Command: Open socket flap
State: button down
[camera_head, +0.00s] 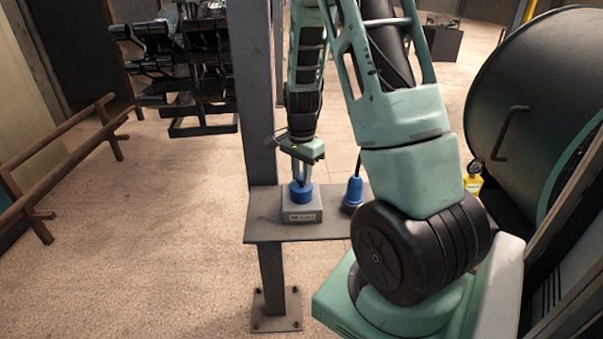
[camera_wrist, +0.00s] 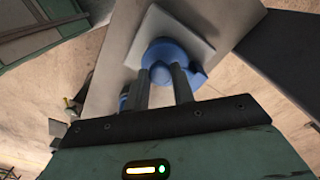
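The socket is a light grey box (camera_head: 302,215) with a round blue flap (camera_head: 301,193) on top, standing on a narrow metal shelf (camera_head: 262,228). My gripper (camera_head: 299,182) points down onto the flap from above. In the wrist view, the blue flap (camera_wrist: 191,54) lies at my fingertips (camera_wrist: 161,70), over the grey socket box (camera_wrist: 150,28). The two fingers are apart, with a rounded blue part between them; whether they press on it is unclear. The flap appears closed, but the fingers hide part of it.
A blue plug (camera_head: 353,192) stands on the shelf to the right of the socket. A metal post (camera_head: 258,110) rises at the shelf's back left. A large dark green drum (camera_head: 530,100) and a yellow item (camera_head: 473,184) are on the right.

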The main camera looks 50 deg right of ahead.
jog(key=shift+r, duration=0.1)
jog(key=p, duration=0.2)
jog(key=r+g+y+p, duration=0.1)
jog(key=shift+w+d+r+y+p, duration=0.15)
jog(key=shift+w+d+y+p, duration=0.15)
jog(key=shift+d+p, duration=0.1)
jog(key=shift+w+d+r+g+y+p, duration=0.3)
jog(key=shift+g+y+p, duration=0.35)
jog(key=shift+p, duration=0.45)
jog(key=shift+w+d+r+g+y+p, duration=0.1)
jog(key=shift+w+d+g+y+p, duration=0.4)
jog(key=shift+g+y+p, duration=0.4)
jog(key=shift+w+d+g+y, duration=0.55)
jog(key=shift+d+g+y, duration=0.2)
jog(key=shift+g+y, duration=0.3)
jog(key=shift+r, duration=0.1)
jog(key=c, duration=1.2)
grip_release()
jog(key=shift+o, duration=0.2)
